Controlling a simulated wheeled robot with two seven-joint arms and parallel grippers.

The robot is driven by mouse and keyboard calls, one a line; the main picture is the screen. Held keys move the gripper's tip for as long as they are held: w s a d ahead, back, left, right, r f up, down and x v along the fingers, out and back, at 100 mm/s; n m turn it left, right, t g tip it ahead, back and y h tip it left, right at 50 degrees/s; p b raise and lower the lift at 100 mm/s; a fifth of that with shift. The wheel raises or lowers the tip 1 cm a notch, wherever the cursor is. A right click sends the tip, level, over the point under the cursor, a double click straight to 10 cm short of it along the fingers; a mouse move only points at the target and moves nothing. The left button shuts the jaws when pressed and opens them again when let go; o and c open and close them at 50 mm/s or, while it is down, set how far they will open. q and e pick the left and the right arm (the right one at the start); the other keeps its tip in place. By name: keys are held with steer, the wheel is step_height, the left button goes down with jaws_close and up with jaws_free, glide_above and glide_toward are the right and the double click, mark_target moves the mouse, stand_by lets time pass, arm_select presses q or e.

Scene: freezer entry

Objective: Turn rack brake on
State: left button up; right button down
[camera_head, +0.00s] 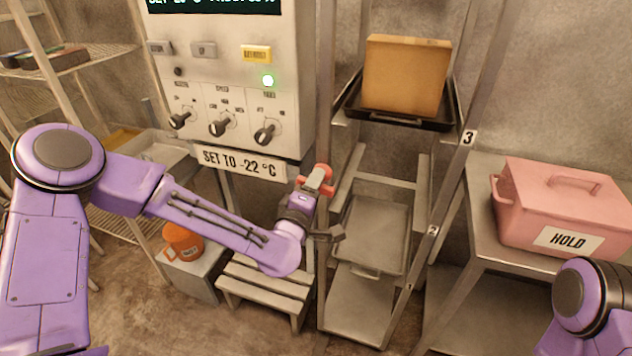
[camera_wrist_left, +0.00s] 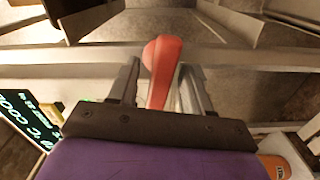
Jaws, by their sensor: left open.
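The red brake lever (camera_head: 325,170) is at the left upright of the metal rack (camera_head: 325,262), partly hidden behind my left gripper (camera_head: 314,183). In the left wrist view the lever (camera_wrist_left: 162,62) has a rounded end and stands between the two fingers of my left gripper (camera_wrist_left: 160,75). The fingers are open on either side of it, and the lever is nearer the right finger. I cannot tell whether it touches that finger. My right arm shows at the lower right, with its gripper out of view.
A control panel (camera_head: 217,50) with knobs stands left of the rack, with a sign (camera_head: 240,162) below. The rack carries a cardboard box (camera_head: 405,75) on a dark tray. A pink HOLD box (camera_head: 560,200) sits on the right table. A slatted step (camera_head: 262,290) is below my left arm.

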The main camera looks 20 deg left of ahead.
arm_select(q)
steer(key=shift+w+d, duration=0.1)
steer(key=shift+w, duration=0.15)
jaws_close()
steer(key=shift+m, duration=0.3)
steer(key=m, duration=0.3)
steer(key=shift+m+b, duration=0.3)
steer(key=shift+b, duration=0.05)
steer(key=m, duration=0.3)
steer(key=shift+m, duration=0.3)
steer(key=m, duration=0.4)
steer(key=shift+f+b, duration=0.1)
steer(key=shift+b, duration=0.3)
steer(key=shift+m, duration=2)
